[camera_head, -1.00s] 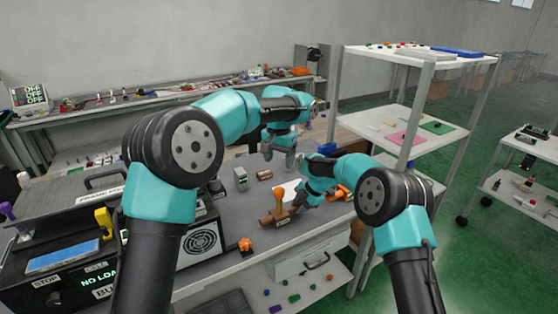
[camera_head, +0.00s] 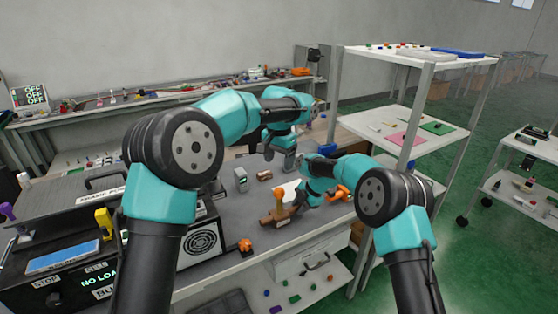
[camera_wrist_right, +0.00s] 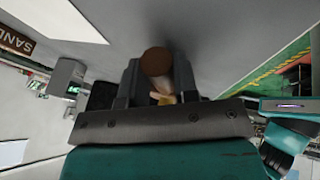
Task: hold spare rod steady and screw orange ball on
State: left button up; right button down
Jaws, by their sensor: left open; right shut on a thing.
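In the right wrist view the right gripper (camera_wrist_right: 158,85) is shut on a rod (camera_wrist_right: 156,62), seen nearly end-on with a round brown end. My left gripper (camera_head: 281,158) is open above the table, behind and slightly left of the right one. An orange object (camera_head: 245,245) sits near the table's front edge, and another orange piece (camera_head: 343,191) is right of the right gripper. I cannot tell which, if either, is the orange ball.
A small grey device (camera_head: 241,179) and a short brown piece (camera_head: 264,175) stand on the table. A white shelf rack (camera_head: 425,110) stands close on the right. A drawer (camera_head: 303,264) is below the table.

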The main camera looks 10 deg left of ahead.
aim_at(279, 188)
pick_arm(q)
jog(key=m, duration=1)
jog(key=shift+f+m, duration=0.25)
jog(key=shift+m, duration=0.15)
notch_tip(279, 188, down, 12)
jog(key=shift+f, duration=0.1)
dwell(0.4)
